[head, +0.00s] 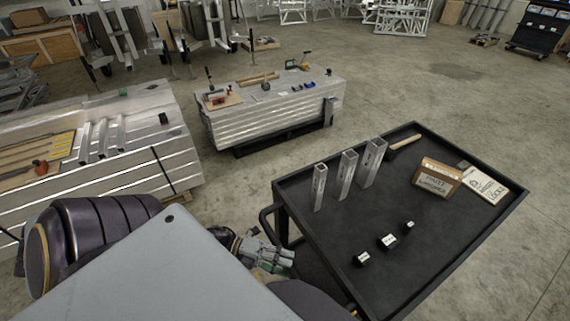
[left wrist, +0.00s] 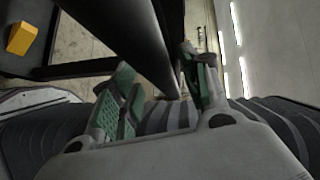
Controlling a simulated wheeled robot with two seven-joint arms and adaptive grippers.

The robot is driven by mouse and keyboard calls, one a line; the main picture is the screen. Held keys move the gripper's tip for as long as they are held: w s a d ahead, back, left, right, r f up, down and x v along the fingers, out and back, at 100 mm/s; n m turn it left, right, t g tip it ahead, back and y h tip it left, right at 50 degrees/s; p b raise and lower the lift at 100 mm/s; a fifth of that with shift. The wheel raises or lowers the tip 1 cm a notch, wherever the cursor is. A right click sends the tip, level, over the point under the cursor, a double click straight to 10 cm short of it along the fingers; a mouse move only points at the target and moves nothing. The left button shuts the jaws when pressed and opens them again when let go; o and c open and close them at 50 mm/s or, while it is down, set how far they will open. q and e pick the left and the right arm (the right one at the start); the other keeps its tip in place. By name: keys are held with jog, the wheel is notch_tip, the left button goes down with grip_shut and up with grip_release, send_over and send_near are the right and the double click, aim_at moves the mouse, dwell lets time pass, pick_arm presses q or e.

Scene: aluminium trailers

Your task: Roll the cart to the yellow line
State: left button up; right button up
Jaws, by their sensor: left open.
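The cart (head: 440,262) has a black tray top with a raised rim and stands at the right of the head view. Its black handle (head: 268,218) sticks out at the near left end. My left gripper (head: 272,256) is just below the handle in the head view. In the left wrist view, the open left gripper (left wrist: 160,98) has a dark bar (left wrist: 142,45), apparently the handle, running between its green-padded fingers. I cannot tell whether they touch it. My right gripper is not in view. No yellow line shows in either view.
The cart carries three upright metal tubes (head: 346,176), a brown box (head: 437,178), a light box (head: 486,184), a mallet (head: 404,143) and several small black blocks (head: 388,241). Metal-clad stacks (head: 270,118) stand at the left. Concrete floor (head: 440,90) is clear beyond the cart.

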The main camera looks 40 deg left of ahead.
pick_arm(q)
jog(key=v, duration=1.1)
jog(key=shift+s, duration=0.15)
jog(key=shift+a, duration=0.1)
dwell(0.6)
